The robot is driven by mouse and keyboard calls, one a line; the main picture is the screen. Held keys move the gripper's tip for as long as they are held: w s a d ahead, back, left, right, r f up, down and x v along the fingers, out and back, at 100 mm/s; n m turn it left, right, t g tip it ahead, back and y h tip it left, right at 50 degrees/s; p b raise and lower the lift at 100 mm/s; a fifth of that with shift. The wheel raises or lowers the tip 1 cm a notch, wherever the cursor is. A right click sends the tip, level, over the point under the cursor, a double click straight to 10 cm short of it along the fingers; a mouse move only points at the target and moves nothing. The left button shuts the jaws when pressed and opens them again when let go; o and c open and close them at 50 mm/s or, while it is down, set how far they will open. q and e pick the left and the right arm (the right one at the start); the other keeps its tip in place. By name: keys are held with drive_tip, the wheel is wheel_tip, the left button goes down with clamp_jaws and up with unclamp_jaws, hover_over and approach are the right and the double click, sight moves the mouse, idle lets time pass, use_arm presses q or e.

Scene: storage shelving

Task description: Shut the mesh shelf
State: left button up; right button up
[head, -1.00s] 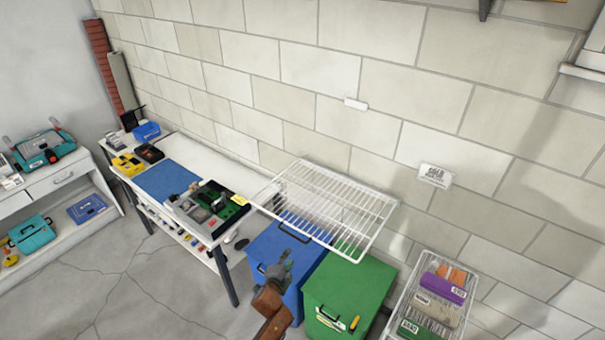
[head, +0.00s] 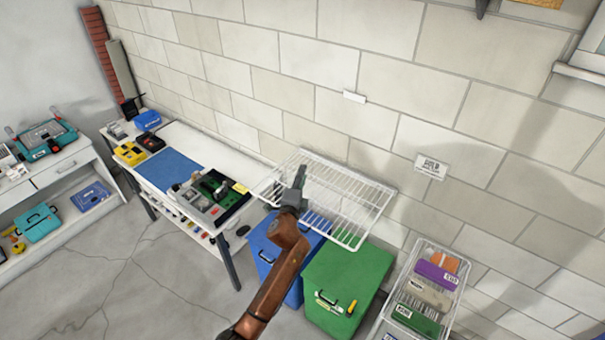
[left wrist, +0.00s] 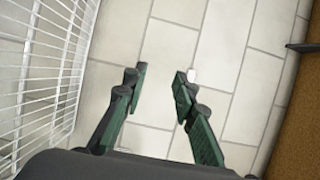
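The mesh shelf (head: 345,205) is a white wire rack jutting out from the block wall above two bins, lowered and roughly flat. My left gripper (head: 299,174) is in front of the shelf's left part in the head view and hides some of its wires. In the left wrist view the left gripper (left wrist: 160,75) has its two green fingers apart with nothing between them. There the shelf's wires (left wrist: 45,75) run along the left side, apart from the fingers, and the wall lies ahead. My right gripper is in neither view.
A blue bin (head: 265,245) and a green bin (head: 345,280) stand under the shelf. A wire rack of boxes (head: 425,295) is to their right. A workbench with tools (head: 240,137) is to the left. The wall above the shelf is mostly clear.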

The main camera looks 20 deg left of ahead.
use_arm(q)
drive_tip(key=shift+w+a, duration=0.1)
drive_tip(key=shift+w, duration=0.3)
clamp_jaws()
drive_tip(key=c, duration=0.6)
unclamp_jaws()
drive_tip(key=shift+c, duration=0.2)
drive_tip(key=o, duration=0.6)
drive_tip(key=shift+o, duration=0.2)
drive_tip(key=shift+s, duration=0.1)
drive_tip(key=s, duration=1.1)
drive_tip(key=shift+s+d, duration=0.3)
drive_tip(key=shift+s, duration=0.1)
drive_tip(key=shift+r, duration=0.1)
drive_tip(key=shift+c, duration=0.3)
